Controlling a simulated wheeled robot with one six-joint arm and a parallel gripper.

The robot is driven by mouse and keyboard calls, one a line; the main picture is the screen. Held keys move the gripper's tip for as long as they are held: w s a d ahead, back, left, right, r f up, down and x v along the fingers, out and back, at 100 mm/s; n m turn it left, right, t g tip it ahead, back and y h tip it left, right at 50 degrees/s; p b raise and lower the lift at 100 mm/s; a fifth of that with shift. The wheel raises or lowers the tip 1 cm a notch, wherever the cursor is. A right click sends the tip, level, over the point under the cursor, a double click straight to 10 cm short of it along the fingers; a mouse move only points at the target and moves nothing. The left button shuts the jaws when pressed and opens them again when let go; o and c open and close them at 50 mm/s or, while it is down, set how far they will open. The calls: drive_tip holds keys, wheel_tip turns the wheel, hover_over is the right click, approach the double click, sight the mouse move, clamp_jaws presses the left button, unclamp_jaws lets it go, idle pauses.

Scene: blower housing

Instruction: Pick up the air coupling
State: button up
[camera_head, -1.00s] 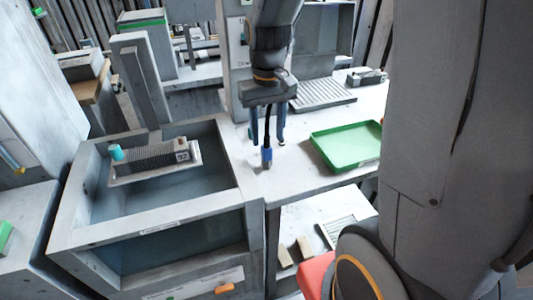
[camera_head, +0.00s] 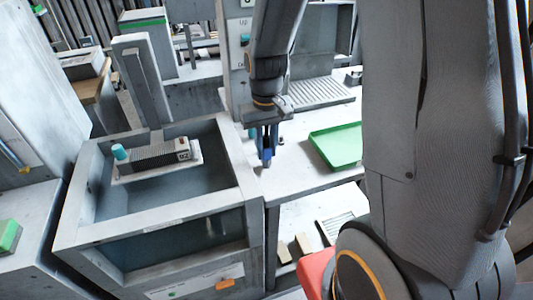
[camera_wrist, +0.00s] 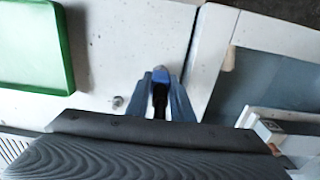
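The air coupling, a small blue piece (camera_head: 266,161) with a black part, is upright at the near left part of the white table (camera_head: 300,181). In the wrist view its blue end (camera_wrist: 160,76) and black part (camera_wrist: 160,100) show between the fingers. My gripper (camera_head: 266,148) points down with its blue fingers close together on both sides of the coupling, shut on it. In the wrist view the gripper (camera_wrist: 161,98) hides part of the coupling. I cannot tell whether the coupling still touches the table.
A green tray (camera_head: 338,146) lies right of the gripper. A small metal peg (camera_wrist: 118,101) stands close to the fingers. Left of the table is a grey tank (camera_head: 235,172) with a ribbed unit (camera_head: 160,156) and a teal cylinder (camera_head: 119,151). Bare table lies in front of the tray.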

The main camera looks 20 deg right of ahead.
clamp_jaws()
drive_tip(key=shift+w+r, duration=0.1)
drive_tip(key=shift+r, duration=0.15)
wheel_tip(320, 180, up, 9)
drive_tip(key=shift+f+b, duration=0.15)
drive_tip(key=shift+b, duration=0.8)
drive_tip(key=shift+r, duration=0.4)
